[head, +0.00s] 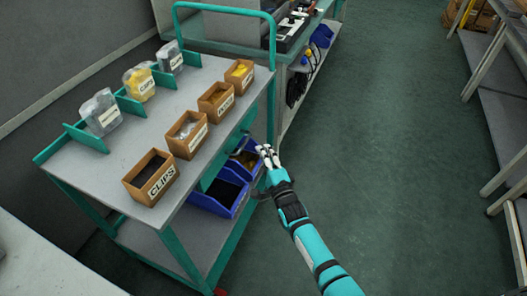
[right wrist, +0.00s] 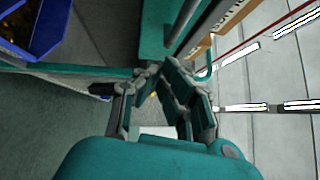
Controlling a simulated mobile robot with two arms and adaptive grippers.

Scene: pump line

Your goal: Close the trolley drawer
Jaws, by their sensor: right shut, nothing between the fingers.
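The trolley (head: 105,165) has a grey top with teal edges and legs. Its drawer front (head: 212,172) is a teal strip just under the top's right side, partly hidden. In the right wrist view a teal panel with a dark bar (right wrist: 190,28) lies beyond the fingers. I cannot tell how far the drawer stands out. My right gripper (head: 266,152) is shut and empty, beside the trolley's right side near a blue bin. In the right wrist view its fingers (right wrist: 162,72) point towards the teal panel; I cannot tell whether they touch it. My left gripper is out of view.
Blue bins (head: 219,193) sit under the trolley top. Several cardboard boxes (head: 150,178) and clear bags (head: 101,112) stand on top. A workbench (head: 300,50) stands behind and a rack (head: 490,90) at the right. The green floor between is clear.

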